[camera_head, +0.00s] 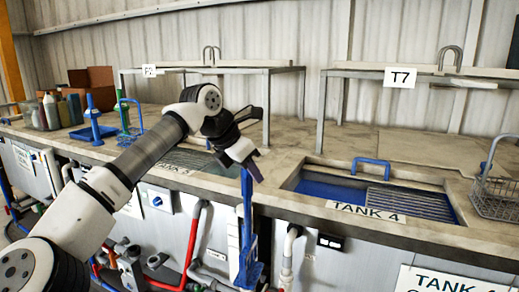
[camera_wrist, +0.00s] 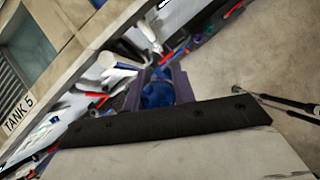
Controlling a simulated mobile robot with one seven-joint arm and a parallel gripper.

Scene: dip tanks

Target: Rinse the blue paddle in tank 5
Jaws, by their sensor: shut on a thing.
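My gripper (camera_head: 250,163) is shut on the blue paddle (camera_head: 247,230), which hangs upright below it in front of the counter's front edge. In the wrist view the paddle's blue top (camera_wrist: 157,93) sits between the purple jaws of my gripper (camera_wrist: 158,88). Tank 5 (camera_head: 195,160) is a sunken opening in the counter to the left of the gripper, partly hidden by my arm. Its label (camera_head: 168,167) is partly covered in the head view. The label reads TANK 5 in the wrist view (camera_wrist: 18,113), beside a grating. The paddle is outside the tank.
Tank 4 (camera_head: 428,203), with blue liquid and a grating, lies to the right. A wire basket (camera_head: 496,197) stands at the far right. Metal frames, one with a T7 sign (camera_head: 401,77), rise behind. A blue upright tool (camera_head: 93,118) and bottles (camera_head: 52,110) stand left.

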